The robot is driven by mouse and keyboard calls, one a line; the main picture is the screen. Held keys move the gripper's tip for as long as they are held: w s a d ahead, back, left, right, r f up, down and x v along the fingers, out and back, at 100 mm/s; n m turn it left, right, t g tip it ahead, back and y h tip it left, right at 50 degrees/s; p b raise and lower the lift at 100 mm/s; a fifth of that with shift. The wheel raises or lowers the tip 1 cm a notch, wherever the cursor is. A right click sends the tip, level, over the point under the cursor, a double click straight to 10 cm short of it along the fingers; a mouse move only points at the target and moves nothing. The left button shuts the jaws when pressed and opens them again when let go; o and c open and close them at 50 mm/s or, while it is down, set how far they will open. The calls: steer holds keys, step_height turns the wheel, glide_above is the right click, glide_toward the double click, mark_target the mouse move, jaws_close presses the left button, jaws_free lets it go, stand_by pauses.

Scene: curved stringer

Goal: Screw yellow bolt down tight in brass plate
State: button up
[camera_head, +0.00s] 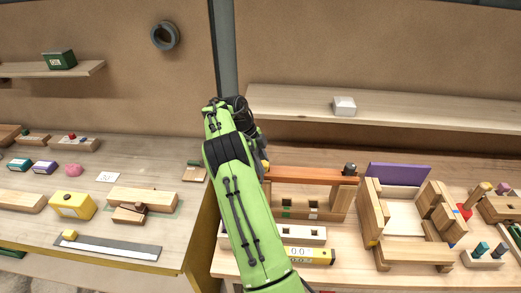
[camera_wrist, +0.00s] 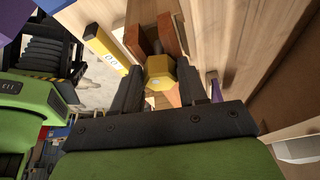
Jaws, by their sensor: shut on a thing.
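The yellow bolt shows its hexagonal head (camera_wrist: 158,72) in the middle of the wrist view. My gripper (camera_wrist: 160,82) has its two dark fingers on either side of that head and is shut on it. I cannot make out the brass plate, or how deep the bolt sits. In the head view my green arm hides the gripper, beside the left end of a long orange-brown bar (camera_head: 312,175) on a wooden stand.
A yellow level (camera_head: 310,256) lies in front of the stand and also shows in the wrist view (camera_wrist: 106,48). A wooden frame (camera_head: 385,251) and a purple board (camera_head: 398,174) stand to the right. A second bench (camera_head: 120,253) with blocks is at left. A shelf (camera_head: 430,118) runs behind.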

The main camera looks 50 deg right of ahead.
steer(key=m+p, duration=0.1)
steer(key=p, duration=0.2)
steer(key=shift+s+r+m+g+y, duration=0.1)
steer(key=shift+r+m+g+y, duration=0.2)
steer(key=shift+m+y, duration=0.1)
steer(key=shift+d+f, duration=0.1)
steer(key=shift+f, duration=0.35)
steer(key=o, duration=1.1)
steer(key=shift+d+f, duration=0.1)
steer(key=shift+f, duration=0.1)
steer(key=shift+w+a, duration=0.2)
steer(key=shift+w, duration=0.05)
steer(key=shift+r, duration=0.1)
